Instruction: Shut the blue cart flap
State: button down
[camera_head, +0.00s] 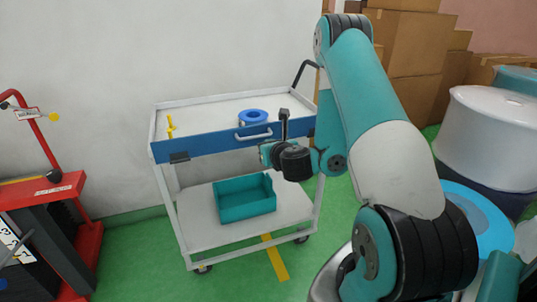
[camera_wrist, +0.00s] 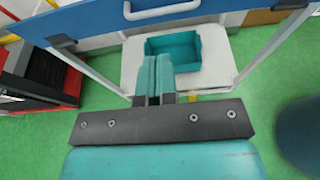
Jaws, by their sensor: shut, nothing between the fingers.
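The blue flap (camera_head: 215,142) runs along the front of the cart's top tray and looks close to upright; whether it is fully shut I cannot tell. It has a white handle (camera_head: 254,136) and a dark fitting at its lower left. In the wrist view the flap (camera_wrist: 92,25) crosses the top, with the handle (camera_wrist: 162,11) near the upper edge. My gripper (camera_wrist: 156,62) is shut and empty, its teal fingers together. The fingertips appear below the handle in the wrist view; contact with the flap is not visible. In the head view my wrist hides part of the flap's right side.
A white cart (camera_head: 190,233) holds a teal bin (camera_head: 245,200) on its lower shelf and a blue roll (camera_head: 253,116) on top. A red lifter (camera_head: 65,190) stands left. Cartons (camera_head: 405,45) and a white drum (camera_head: 490,135) stand right. Green floor is clear in front.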

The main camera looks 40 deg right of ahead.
notch_tip(320, 180, down, 10)
jog(key=s+d+t+h+b, duration=0.25)
jog(key=t+b, duration=0.35)
jog(key=b, duration=2.9)
jog(key=a+p+x, duration=0.1)
jog(key=p+x, duration=1.2)
jog(key=shift+w+d+r, duration=0.2)
jog(key=shift+w+r, duration=0.15)
jog(key=shift+r, duration=0.1)
jog(key=shift+y, duration=0.25)
